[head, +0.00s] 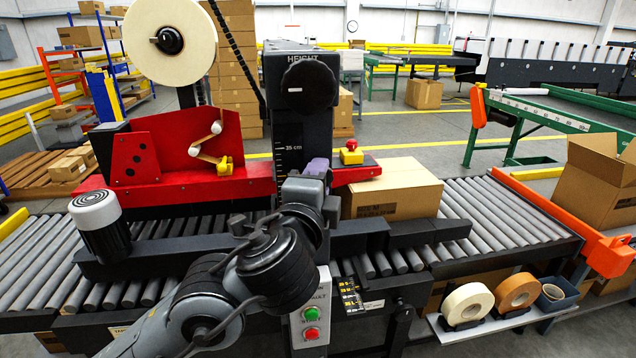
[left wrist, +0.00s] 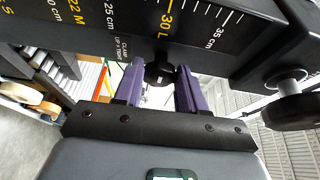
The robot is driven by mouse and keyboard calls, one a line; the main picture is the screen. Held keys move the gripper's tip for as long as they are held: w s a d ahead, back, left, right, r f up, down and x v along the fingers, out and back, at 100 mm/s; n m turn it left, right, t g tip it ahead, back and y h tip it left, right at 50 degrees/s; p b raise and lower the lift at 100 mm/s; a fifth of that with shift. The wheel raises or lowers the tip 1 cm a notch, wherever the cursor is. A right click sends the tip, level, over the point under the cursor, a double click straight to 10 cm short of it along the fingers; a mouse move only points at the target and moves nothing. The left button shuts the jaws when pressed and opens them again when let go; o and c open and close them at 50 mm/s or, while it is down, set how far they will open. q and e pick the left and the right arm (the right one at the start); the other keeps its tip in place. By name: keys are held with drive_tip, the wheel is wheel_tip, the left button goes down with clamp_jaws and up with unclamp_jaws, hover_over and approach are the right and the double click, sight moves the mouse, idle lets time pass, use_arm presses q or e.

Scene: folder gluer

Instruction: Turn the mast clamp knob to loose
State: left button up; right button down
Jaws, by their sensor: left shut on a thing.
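The black mast clamp knob (left wrist: 159,73) shows in the left wrist view below the scale, beside small "CLAMP" lettering. My left gripper (left wrist: 160,88) has its two purple fingers on either side of this knob, shut on it. In the head view my left gripper (head: 317,168) is at the lower part of the dark mast (head: 290,125), and the arm and gripper hide the clamp knob. The knob's exact turn position is hard to read. My right gripper is in neither view.
A large HEIGHT knob (head: 306,88) sits higher on the mast. A red tape head (head: 180,150) is at left, and a carton (head: 392,187) lies on the roller conveyor (head: 500,205) at right. Green and red buttons (head: 311,323) are below my arm.

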use_arm(q)
drive_tip(key=o, duration=1)
drive_tip(key=s+p, duration=0.1)
drive_tip(key=s, duration=0.2)
drive_tip(key=s+a, duration=0.1)
drive_tip(key=s, duration=0.3)
drive_tip(key=s+a+p, duration=0.1)
drive_tip(key=s, duration=0.2)
drive_tip(key=shift+s+p, duration=0.35)
